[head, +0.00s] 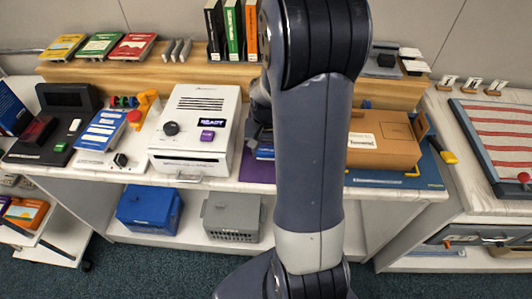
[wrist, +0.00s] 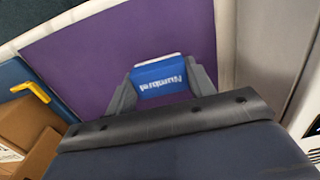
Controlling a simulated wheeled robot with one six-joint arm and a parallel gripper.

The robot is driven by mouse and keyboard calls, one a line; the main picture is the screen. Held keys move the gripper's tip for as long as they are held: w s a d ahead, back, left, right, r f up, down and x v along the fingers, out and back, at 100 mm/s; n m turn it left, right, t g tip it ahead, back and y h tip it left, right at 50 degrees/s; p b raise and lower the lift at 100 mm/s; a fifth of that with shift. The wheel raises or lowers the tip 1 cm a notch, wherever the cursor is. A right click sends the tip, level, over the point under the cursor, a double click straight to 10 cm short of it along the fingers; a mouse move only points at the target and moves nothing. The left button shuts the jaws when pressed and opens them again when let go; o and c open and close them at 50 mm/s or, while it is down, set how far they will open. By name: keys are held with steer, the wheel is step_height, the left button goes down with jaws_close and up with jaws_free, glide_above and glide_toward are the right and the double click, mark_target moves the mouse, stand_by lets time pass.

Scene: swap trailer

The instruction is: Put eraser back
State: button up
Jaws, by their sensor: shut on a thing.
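My gripper (wrist: 160,72) is shut on a blue block (wrist: 158,88) with a white far edge and white lettering like "Numbered". I cannot tell for sure that it is the eraser. The block is between the two fingers, over a purple mat (wrist: 90,60); whether it touches the mat is unclear. In the head view a small part of the blue block (head: 264,154) shows left of my arm, above the purple mat (head: 256,172). My arm hides most of the gripper and mat there.
A white machine (head: 196,130) stands left of the mat. A brown box (head: 385,140) and a yellow-handled tool (head: 447,152) are on the right. Books (head: 232,30) stand on the wooden shelf behind. Blue and grey bins (head: 232,218) sit below.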

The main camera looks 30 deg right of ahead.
mark_target(266, 150)
steer(key=shift+f, duration=1.05)
steer(key=shift+f, duration=0.15)
steer(key=o, duration=1)
step_height(266, 150, up, 12)
steer(key=shift+r, duration=0.2)
